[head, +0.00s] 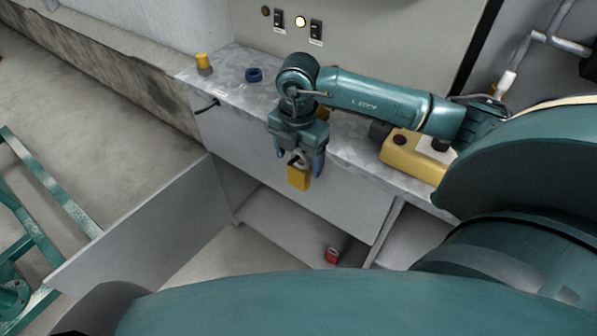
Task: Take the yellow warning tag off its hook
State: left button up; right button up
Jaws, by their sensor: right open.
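The yellow warning tag (299,178) hangs at the front face of the grey metal bench. Its upper part is pale and dark and lies between the fingers of my right gripper (298,163). That gripper points down with its blue fingers apart, one on each side of the tag's top. I cannot tell whether a finger touches the tag. The hook is hidden behind the gripper and tag. My left gripper is not in view.
On the bench top (228,82) stand a yellow cylinder (203,62), a blue ring (254,75) and a yellow box (412,160) with a red button. A red object (332,255) sits low under the bench. A panel with switches (316,30) rises behind.

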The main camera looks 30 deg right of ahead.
aim_at(296, 168)
jog(key=f, duration=0.5)
jog(key=shift+w+a, duration=0.1)
jog(key=shift+w, duration=0.15)
jog(key=shift+c, duration=0.5)
jog(key=shift+r, duration=0.1)
jog(key=c, duration=0.9)
jog(key=shift+c, duration=0.2)
